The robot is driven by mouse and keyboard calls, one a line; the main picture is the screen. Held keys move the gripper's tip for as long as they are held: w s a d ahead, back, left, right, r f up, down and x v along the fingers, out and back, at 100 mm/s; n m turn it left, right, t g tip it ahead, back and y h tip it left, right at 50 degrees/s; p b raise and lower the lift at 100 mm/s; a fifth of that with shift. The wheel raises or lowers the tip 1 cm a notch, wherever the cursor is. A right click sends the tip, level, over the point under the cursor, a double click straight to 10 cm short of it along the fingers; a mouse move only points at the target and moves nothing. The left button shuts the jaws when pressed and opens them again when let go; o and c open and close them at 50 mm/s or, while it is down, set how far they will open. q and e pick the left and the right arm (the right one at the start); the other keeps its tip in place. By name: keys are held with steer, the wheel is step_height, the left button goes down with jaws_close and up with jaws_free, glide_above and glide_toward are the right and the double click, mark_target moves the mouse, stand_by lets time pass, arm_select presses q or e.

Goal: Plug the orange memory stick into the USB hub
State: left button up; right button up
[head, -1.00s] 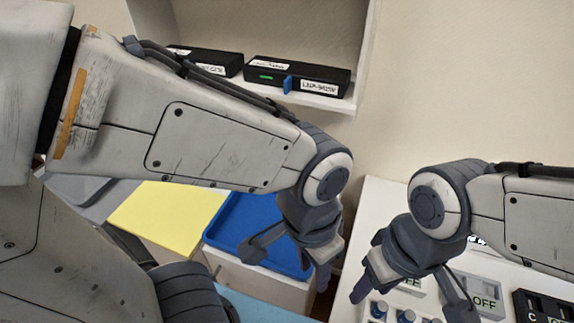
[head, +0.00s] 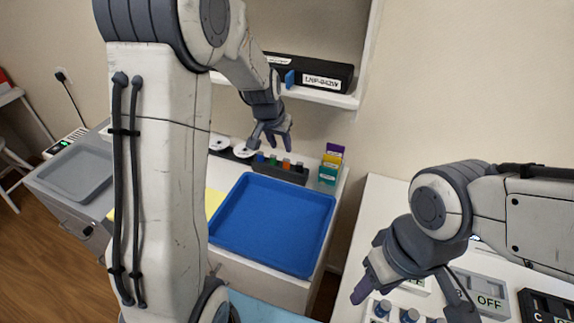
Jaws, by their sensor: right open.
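A dark holder (head: 279,173) stands behind the blue tray, with several small coloured sticks or caps in a row. One of them is orange (head: 286,164); I cannot tell for sure that it is the memory stick. My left gripper (head: 271,140) is above this row, fingers apart, with nothing visible between them. My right gripper (head: 412,298) is open and empty over the white table at the lower right. A black box (head: 335,71) with a white label and a blue piece at its front is on the shelf. I cannot tell which thing is the USB hub.
A blue tray (head: 270,225) lies empty in the middle. Coloured boxes (head: 330,165) stand right of the holder, white discs (head: 243,150) left of it. The shelf (head: 320,97) overhangs behind. A grey tray (head: 75,172) is at the left; switch boxes (head: 484,291) are lower right.

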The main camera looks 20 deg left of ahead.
arm_select(q)
glide_above(286, 162)
steer(key=s, duration=0.3)
steer(key=shift+w+f, duration=0.15)
steer(key=shift+f, duration=1.05)
steer(key=shift+w+f, duration=0.1)
steer(key=shift+f, duration=1.1)
steer(key=x, duration=0.5)
steer(key=shift+a+f+p, duration=0.1)
steer(key=shift+f+p, duration=0.05)
steer(key=shift+p, duration=0.15)
jaws_close()
